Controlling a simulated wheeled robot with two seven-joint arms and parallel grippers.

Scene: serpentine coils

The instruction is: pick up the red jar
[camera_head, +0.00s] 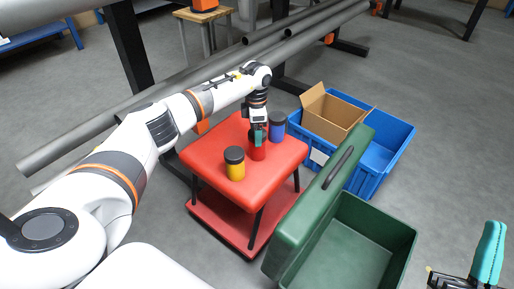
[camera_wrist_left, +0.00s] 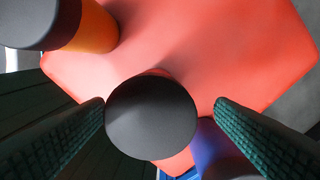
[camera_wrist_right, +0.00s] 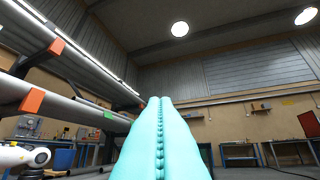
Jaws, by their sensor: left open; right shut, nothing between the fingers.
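The red jar (camera_head: 258,152) stands on the red stool top, partly hidden by my left gripper (camera_head: 257,132) above it. In the left wrist view its dark lid (camera_wrist_left: 150,117) sits between the two open fingers, with the left finger very close to its edge and a gap at the right. A sliver of its red body may show, but blends with the stool. My right gripper (camera_head: 493,228) is shut and empty at the lower right, pointing up; its teal fingers (camera_wrist_right: 160,140) are together in the right wrist view.
A yellow jar (camera_head: 235,170) and a blue jar (camera_head: 278,130) stand close by on the red stool (camera_head: 285,165). An open green box (camera_head: 375,220) is in front, a blue crate (camera_head: 398,145) with a cardboard box (camera_head: 335,115) at right. Grey pipes (camera_head: 215,75) lie behind.

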